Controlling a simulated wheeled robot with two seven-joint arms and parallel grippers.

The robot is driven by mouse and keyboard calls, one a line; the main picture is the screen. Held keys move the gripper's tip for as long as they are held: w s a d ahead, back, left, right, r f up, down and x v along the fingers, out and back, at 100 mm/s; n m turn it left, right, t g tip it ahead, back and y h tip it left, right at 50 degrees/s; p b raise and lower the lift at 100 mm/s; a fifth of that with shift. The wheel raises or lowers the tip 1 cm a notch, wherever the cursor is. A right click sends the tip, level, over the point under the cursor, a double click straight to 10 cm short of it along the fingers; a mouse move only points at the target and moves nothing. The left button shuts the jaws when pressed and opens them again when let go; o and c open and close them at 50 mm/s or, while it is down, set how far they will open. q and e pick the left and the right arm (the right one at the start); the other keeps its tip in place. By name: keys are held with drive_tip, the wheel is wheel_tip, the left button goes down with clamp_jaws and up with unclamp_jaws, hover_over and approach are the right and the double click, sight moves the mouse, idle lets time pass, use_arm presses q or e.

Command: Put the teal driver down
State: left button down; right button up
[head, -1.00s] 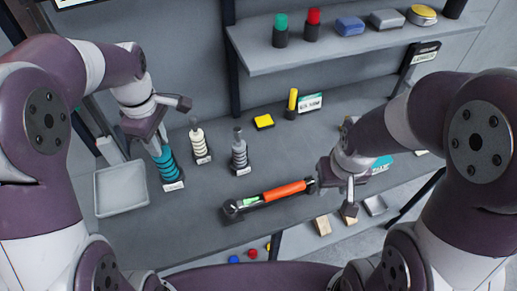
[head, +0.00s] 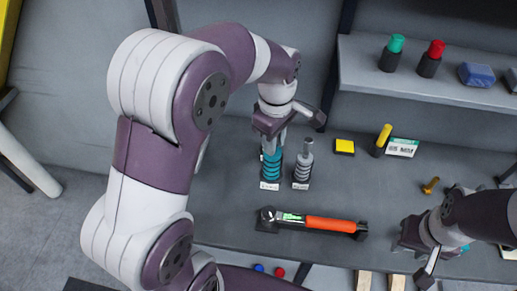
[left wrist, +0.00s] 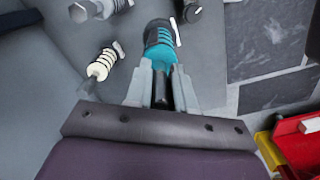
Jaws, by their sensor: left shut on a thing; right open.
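The teal driver (head: 271,166) has a ribbed body and stands about upright at the bench, with a white label at its foot. My left gripper (head: 273,141) comes down on it from above and is shut on its upper end. In the left wrist view the teal driver (left wrist: 160,38) lies between the fingertips (left wrist: 161,86). I cannot tell whether its foot bears on the bench. My right gripper (head: 414,262) is open and empty at the lower right, apart from the driver.
A grey driver (head: 303,166) stands close at the right. A white ribbed driver (left wrist: 100,66) shows in the left wrist view. An orange-handled wrench (head: 325,223) lies in front. A shelf (head: 420,85) overhangs the back.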

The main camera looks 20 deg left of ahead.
use_arm(q)
drive_tip(key=w+a+f+p, duration=0.1)
drive_tip(key=w+a+f, duration=0.2)
drive_tip(key=a+f, duration=0.7)
drive_tip(key=shift+a+f+p, duration=0.15)
drive_tip(key=shift+f+p, duration=0.1)
drive_tip(key=shift+p, duration=0.15)
drive_tip(key=shift+s, duration=0.1)
drive_tip(key=c, duration=1)
unclamp_jaws()
drive_tip(key=shift+f, duration=0.15)
drive_tip(key=shift+o, duration=0.2)
